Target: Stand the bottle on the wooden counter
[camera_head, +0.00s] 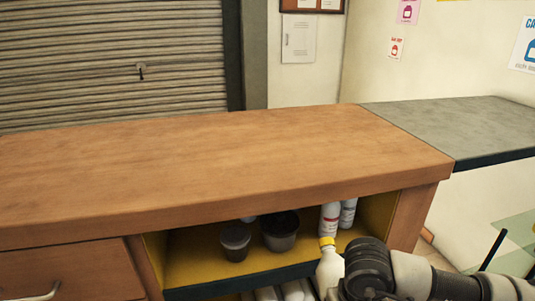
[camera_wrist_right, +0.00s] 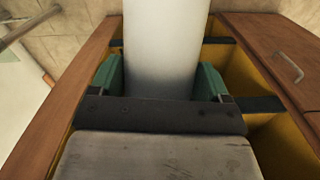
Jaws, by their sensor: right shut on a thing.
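A white bottle with a yellow cap (camera_head: 329,266) is upright in front of the open shelf, its cap below the counter top's front edge. My right arm reaches it from the lower right. In the right wrist view my right gripper (camera_wrist_right: 164,80) is shut on the white bottle (camera_wrist_right: 165,40), with a green pad on each side. The bottle's lower part is out of the head view. The wooden counter (camera_head: 220,160) has a bare top. My left gripper is not in view.
The shelf (camera_head: 190,268) under the counter holds dark tubs (camera_head: 281,232) and white bottles (camera_head: 329,218). More pale items show lower down. A drawer (camera_head: 70,275) is at the left. A grey worktop (camera_head: 450,125) adjoins at the right.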

